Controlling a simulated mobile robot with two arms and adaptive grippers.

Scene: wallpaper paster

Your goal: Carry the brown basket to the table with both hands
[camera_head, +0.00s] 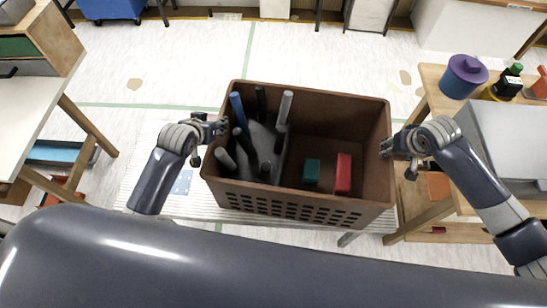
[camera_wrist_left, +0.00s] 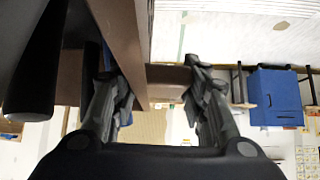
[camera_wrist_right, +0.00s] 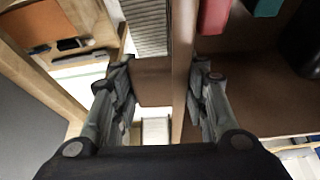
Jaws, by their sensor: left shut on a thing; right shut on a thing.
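The brown basket (camera_head: 300,205) is upright between my two arms, with a white slatted table (camera_head: 200,206) below it. I cannot tell whether it touches that top. My left gripper (camera_head: 214,130) is on the basket's left wall; the wall (camera_wrist_left: 132,45) runs between its fingers in the left wrist view. My right gripper (camera_head: 387,150) is on the right wall; the wall (camera_wrist_right: 181,70) runs between its fingers in the right wrist view. Both grippers are shut on the basket. Inside are several dark handles, a blue rod (camera_head: 238,110), a red block (camera_head: 343,174) and a teal block (camera_head: 311,171).
A wooden-legged table (camera_head: 30,130) stands at the left. Another wooden table (camera_head: 432,85) at the right holds a blue canister (camera_head: 464,76), bottles and a grey box (camera_head: 510,135). The floor beyond the basket is clear.

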